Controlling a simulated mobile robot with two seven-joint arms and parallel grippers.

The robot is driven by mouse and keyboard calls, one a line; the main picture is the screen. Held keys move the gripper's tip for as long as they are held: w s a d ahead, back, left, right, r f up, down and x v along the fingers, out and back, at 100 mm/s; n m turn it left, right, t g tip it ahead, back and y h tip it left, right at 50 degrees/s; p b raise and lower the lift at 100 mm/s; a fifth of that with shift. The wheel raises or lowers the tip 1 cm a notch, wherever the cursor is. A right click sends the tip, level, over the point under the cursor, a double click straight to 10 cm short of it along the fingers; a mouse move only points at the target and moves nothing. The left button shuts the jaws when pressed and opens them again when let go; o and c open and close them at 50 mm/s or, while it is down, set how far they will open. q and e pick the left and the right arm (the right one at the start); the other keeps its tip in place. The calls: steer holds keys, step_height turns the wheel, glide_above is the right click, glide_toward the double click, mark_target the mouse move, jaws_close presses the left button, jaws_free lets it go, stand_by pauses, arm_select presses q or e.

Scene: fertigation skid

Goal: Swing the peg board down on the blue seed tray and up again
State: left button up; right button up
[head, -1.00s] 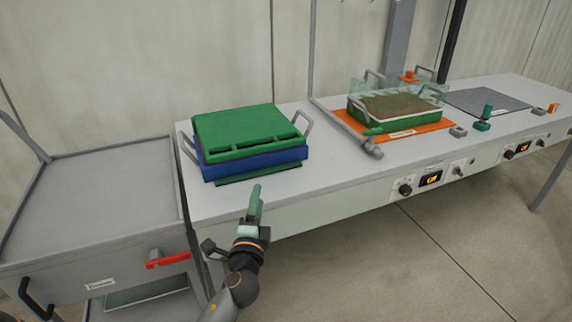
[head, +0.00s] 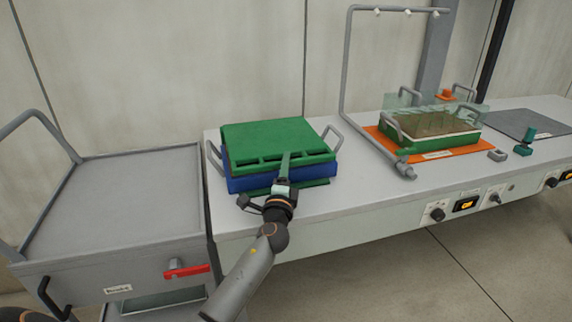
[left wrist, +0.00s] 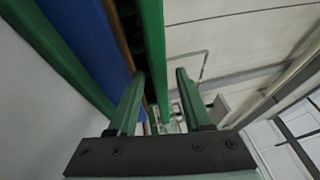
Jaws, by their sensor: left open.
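The green peg board (head: 275,138) lies flat and looks lowered over the blue seed tray (head: 240,183) on the bench's left part. A dark gap with a brown strip shows between them in the left wrist view. My left gripper (head: 286,160) is at the board's front edge. In the left wrist view its green fingers (left wrist: 157,82) are open, one on each side of the green board's edge (left wrist: 153,45), with the blue tray (left wrist: 80,35) to the left. I cannot tell whether either finger touches the board. My right gripper is not in view.
Metal loop handles (head: 333,137) stand beside the tray. To the right, a green soil tray (head: 430,142) sits on an orange mat (head: 423,156), near a grey pipe frame (head: 345,65). A grey cart (head: 115,200) stands close on the left.

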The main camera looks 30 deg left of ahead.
arm_select(q)
steer(key=shift+w+a+r, duration=0.15)
steer(key=shift+w+a, duration=0.15)
steer(key=shift+w, duration=0.35)
steer(key=shift+c, duration=0.3)
jaws_close()
stand_by(0.7)
